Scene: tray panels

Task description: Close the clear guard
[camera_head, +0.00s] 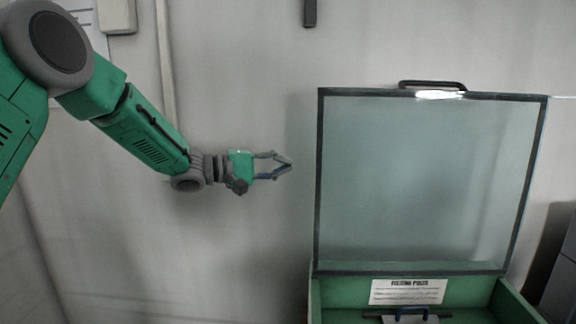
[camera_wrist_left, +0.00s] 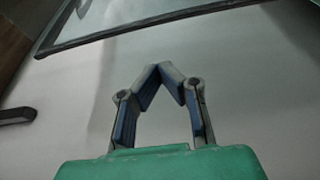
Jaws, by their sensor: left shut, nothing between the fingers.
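The clear guard (camera_head: 420,180) stands raised and nearly upright, a dark-framed see-through panel with a dark handle (camera_head: 432,85) on its top edge. It rises from the back of a green tray box (camera_head: 460,293). My left gripper (camera_head: 290,165) is shut and empty, a little to the left of the guard's left frame edge and apart from it. In the left wrist view the fingertips (camera_wrist_left: 172,72) meet, and a corner of the guard's dark frame (camera_wrist_left: 150,22) crosses the top. My right gripper is not in view.
A label (camera_head: 408,292) is on the green box's inner back wall, with a dark-handled item (camera_head: 408,315) below it, cut off by the picture's edge. A dark grey object (camera_head: 562,265) stands at the far right. The space left of the guard is open before a pale wall.

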